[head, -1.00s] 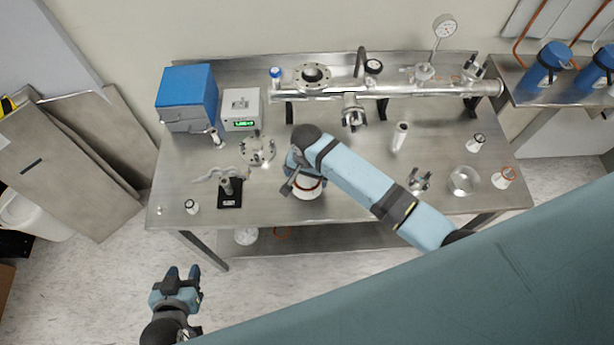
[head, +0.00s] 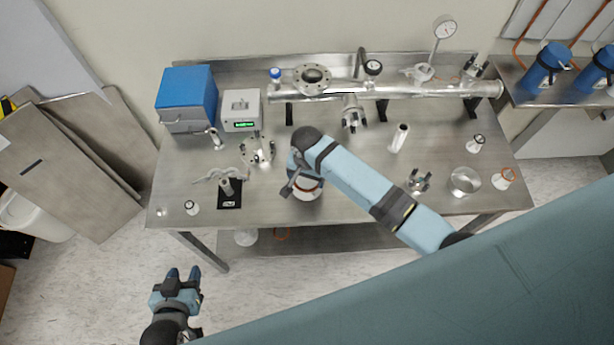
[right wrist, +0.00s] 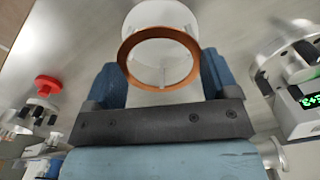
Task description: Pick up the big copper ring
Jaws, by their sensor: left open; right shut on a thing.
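The big copper ring (right wrist: 160,38) shows in the right wrist view between the two blue fingers of my right gripper (right wrist: 160,75). The gripper is shut on it. A white round stand (right wrist: 160,72) shows through and behind the ring, close to it; I cannot tell whether they touch. In the head view my right gripper (head: 303,180) is over the front middle of the bench, with part of the copper ring (head: 306,188) showing beneath it. The rest is hidden by the wrist. My left gripper (head: 183,275) is open and empty, over the floor in front of the bench.
A flanged part (head: 257,150) and a black-based part (head: 229,193) stand left of my right gripper on the steel bench (head: 350,208). A metal manifold (head: 420,88) runs along the back. A smaller copper-ringed piece (head: 503,178) stands at the right.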

